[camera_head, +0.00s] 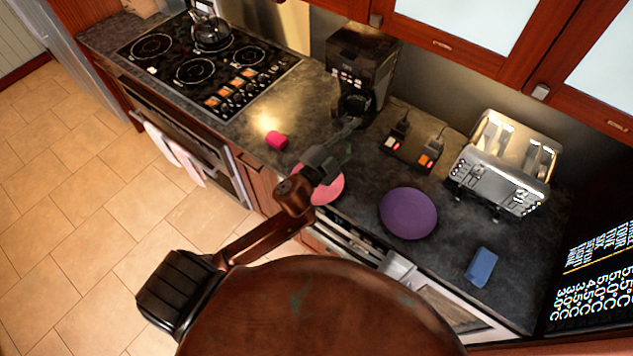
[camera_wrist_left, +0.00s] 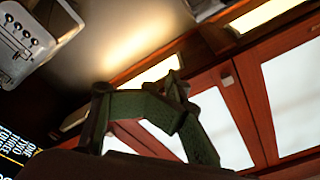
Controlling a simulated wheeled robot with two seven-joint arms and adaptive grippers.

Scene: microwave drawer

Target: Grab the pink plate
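The pink plate (camera_head: 331,190) lies on the dark counter in the head view, left of a purple plate (camera_head: 408,213). My left gripper (camera_head: 351,140) is above the counter and partly covers the pink plate. Its dark green fingers point toward the back of the counter, and I see nothing held in them. In the left wrist view the gripper (camera_wrist_left: 150,105) shows against the wall cabinets, and no plate is in view there. The finger gap is hard to judge in both views. My right gripper is not in view.
A pink cup-like object (camera_head: 277,140) lies left of the gripper. A coffee machine (camera_head: 362,66), a dark unit with lit switches (camera_head: 412,147) and a toaster (camera_head: 502,168) stand behind. A blue block (camera_head: 481,267) lies at right. Cabinets (camera_head: 470,35) hang above.

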